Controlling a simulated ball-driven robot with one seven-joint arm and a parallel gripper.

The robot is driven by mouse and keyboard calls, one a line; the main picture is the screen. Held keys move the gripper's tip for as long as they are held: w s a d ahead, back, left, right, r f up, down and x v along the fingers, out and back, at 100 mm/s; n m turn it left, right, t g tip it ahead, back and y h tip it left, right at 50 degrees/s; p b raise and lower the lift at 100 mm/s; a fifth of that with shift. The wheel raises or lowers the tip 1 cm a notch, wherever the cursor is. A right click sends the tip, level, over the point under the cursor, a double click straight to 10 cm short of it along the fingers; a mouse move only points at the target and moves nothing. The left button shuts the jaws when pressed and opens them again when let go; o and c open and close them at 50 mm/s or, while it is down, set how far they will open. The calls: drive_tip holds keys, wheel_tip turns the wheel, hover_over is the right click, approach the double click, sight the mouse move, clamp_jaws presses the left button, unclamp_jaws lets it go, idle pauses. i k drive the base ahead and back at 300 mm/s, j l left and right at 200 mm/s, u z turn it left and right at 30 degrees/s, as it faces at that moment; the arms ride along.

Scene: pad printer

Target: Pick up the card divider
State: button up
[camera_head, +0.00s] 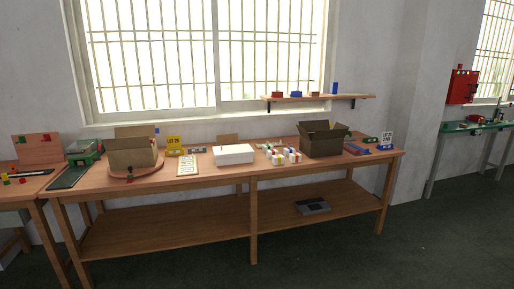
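I cannot tell for certain which thing is the card divider. A small brown card-like piece (228,138) stands upright on the long wooden table, behind the white box (233,154); its lower part is hidden. A flat pale card (187,166) with a printed grid lies near the table's front edge, left of the white box. A tall tan cardboard box (136,155) stands at the left on a round board. An open dark brown carton (321,140) stands right of the middle. My gripper is not in view.
The wooden table (225,176) also holds a yellow LOT sign (173,146), several small coloured blocks, a blue-based LOT sign (386,141) and a green machine (84,152). A grey device (312,207) lies on the lower shelf. The floor in front is clear.

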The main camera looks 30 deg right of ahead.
sight(226, 139)
drive_tip(key=u, duration=0.25)
drive_tip(key=i+l+u, duration=0.5)
drive_tip(key=l+u, duration=0.15)
drive_tip(key=i+l, duration=0.15)
drive_tip(key=l, duration=0.25)
drive_tip(key=i+l+u, duration=0.1)
drive_tip(key=l, duration=0.3)
drive_tip(key=i+l+u, duration=0.1)
drive_tip(key=i+l, duration=0.15)
drive_tip(key=l, duration=0.15)
drive_tip(key=i+l, duration=0.15)
drive_tip(key=l, duration=0.25)
drive_tip(key=i+l+u, duration=0.1)
drive_tip(key=l, duration=0.35)
drive_tip(key=i+l, duration=0.15)
drive_tip(key=l, duration=0.25)
drive_tip(key=u, duration=0.05)
